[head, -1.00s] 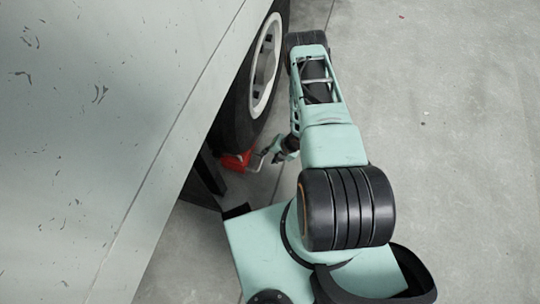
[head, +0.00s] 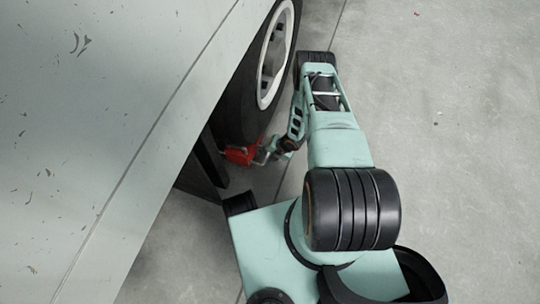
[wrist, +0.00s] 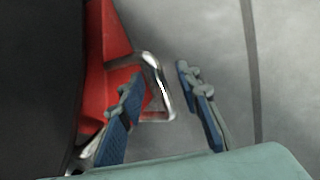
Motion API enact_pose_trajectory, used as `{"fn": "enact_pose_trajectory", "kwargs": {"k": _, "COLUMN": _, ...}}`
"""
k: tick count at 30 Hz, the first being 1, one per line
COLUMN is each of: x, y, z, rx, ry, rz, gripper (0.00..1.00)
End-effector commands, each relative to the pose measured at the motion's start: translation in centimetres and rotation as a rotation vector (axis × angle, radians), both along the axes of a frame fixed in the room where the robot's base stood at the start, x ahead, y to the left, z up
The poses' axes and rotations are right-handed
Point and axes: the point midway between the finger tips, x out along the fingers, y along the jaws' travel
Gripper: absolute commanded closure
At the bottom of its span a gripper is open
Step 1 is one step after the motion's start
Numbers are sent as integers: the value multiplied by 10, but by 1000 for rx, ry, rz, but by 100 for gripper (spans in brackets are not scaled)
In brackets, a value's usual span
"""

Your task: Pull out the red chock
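The red chock (head: 241,155) sits on the floor against the underside of the black truck tyre (head: 240,112). In the wrist view the chock (wrist: 106,55) is at the left, with a shiny metal loop handle (wrist: 160,85) sticking out to the right. My gripper (wrist: 160,76) is open. Its left blue-padded finger overlaps the chock and the handle's opening in the picture; its right finger is beyond the handle's outer bar, with a clear gap. In the head view my gripper (head: 268,152) is right beside the chock. Whether a finger touches the handle I cannot tell.
The pale truck body (head: 100,110) fills the left side and overhangs the wheel. A dark part hangs below it near the chock. The concrete floor (head: 450,150) on the right is open.

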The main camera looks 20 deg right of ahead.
Motion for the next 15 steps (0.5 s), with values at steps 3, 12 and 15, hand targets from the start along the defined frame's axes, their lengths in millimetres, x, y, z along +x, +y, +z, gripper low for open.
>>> {"fn": "enact_pose_trajectory", "kwargs": {"k": 3, "x": 1, "y": 1, "z": -5, "rx": 0, "ry": 0, "rz": -1, "gripper": 69}}
{"fn": "enact_pose_trajectory", "kwargs": {"k": 12, "x": 1, "y": 2, "z": -5, "rx": 0, "ry": 0, "rz": 0, "gripper": 71}}
{"fn": "enact_pose_trajectory", "kwargs": {"k": 15, "x": 1, "y": 2, "z": -5, "rx": 0, "ry": 0, "rz": 0, "gripper": 82}}
